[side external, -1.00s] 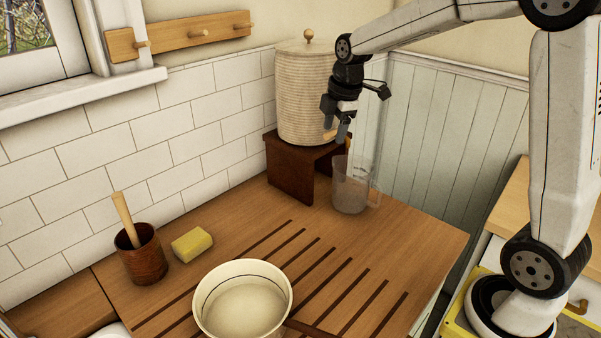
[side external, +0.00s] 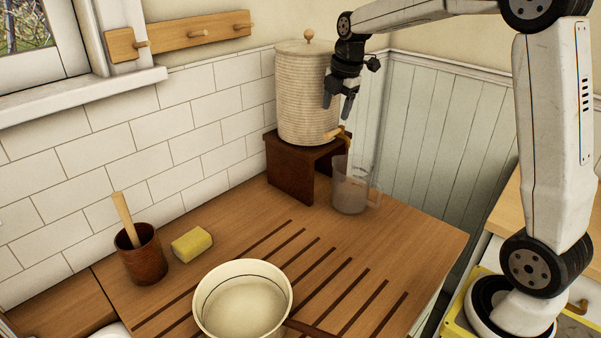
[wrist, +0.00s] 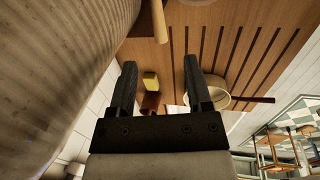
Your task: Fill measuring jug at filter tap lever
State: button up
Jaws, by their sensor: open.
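The filter is a ribbed cream crock (side external: 305,100) with a knobbed lid. Its tap lever (side external: 334,133) is a pale wooden handle on a brass tap (side external: 346,140), low on the crock's right side. The clear measuring jug (side external: 350,186) stands upright on the worktop below the tap; I cannot tell its water level. My gripper (side external: 338,108) is open and empty above the lever, beside the crock. In the wrist view, a wooden handle, apparently the lever (wrist: 159,20), shows beyond the open fingers (wrist: 160,68). The jug is not visible there.
The crock rests on a dark wooden stand (side external: 291,178). A cream pan (side external: 243,300), a yellow sponge (side external: 192,244) and a wooden pot with a pestle (side external: 142,254) sit toward the front left. The grooved worktop (side external: 400,240) is clear right of the jug.

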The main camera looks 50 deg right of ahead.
aim_at(331, 133)
jog(key=shift+w+f, duration=0.2)
jog(key=shift+f, duration=0.85)
jog(key=shift+w+f, duration=0.2)
jog(key=shift+f, duration=0.8)
jog(key=shift+w+f, duration=0.2)
jog(key=shift+f, duration=0.85)
grip_shut()
